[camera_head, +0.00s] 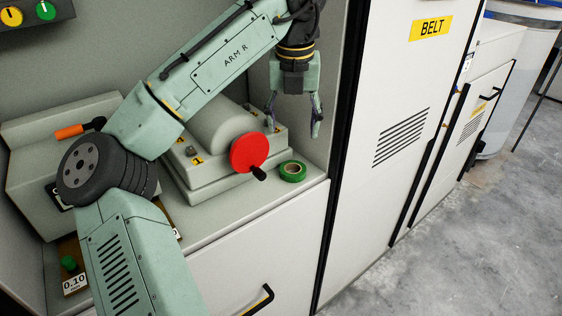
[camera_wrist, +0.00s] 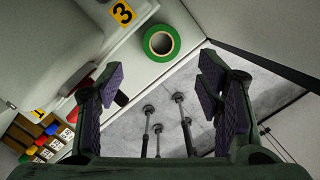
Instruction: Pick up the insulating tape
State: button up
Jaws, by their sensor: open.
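My gripper (camera_head: 296,128) is open and empty, pointing down above the ledge. The tape lies below its fingers, apart from them. In the wrist view the two purple-padded fingers of my gripper (camera_wrist: 158,98) are wide apart, with the tape beyond them.
A red handwheel (camera_head: 249,152) with a black knob stands close left of the tape, on a grey machine housing (camera_head: 218,127). The cabinet side wall (camera_head: 345,90) rises on the right. The ledge (camera_head: 305,185) ends just in front of the tape. An orange-handled tool (camera_head: 72,131) lies at left.

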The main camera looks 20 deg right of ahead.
send_over(293, 164)
jog(key=s, duration=0.2)
jog(key=f, duration=0.4)
jog(key=a+f, duration=0.1)
jog(key=f, duration=0.1)
jog(key=shift+s+f, duration=0.1)
jog(key=shift+f, duration=0.1)
jog(key=shift+w+d+f+p, duration=0.1)
jog(key=shift+f+p, duration=0.3)
jog(key=shift+f, duration=0.95)
jog(key=shift+w+d+f+p, duration=0.1)
jog(key=shift+f+p, duration=0.25)
jog(key=shift+f, duration=0.95)
jog(key=shift+c, duration=0.5)
jog(key=c, duration=0.7)
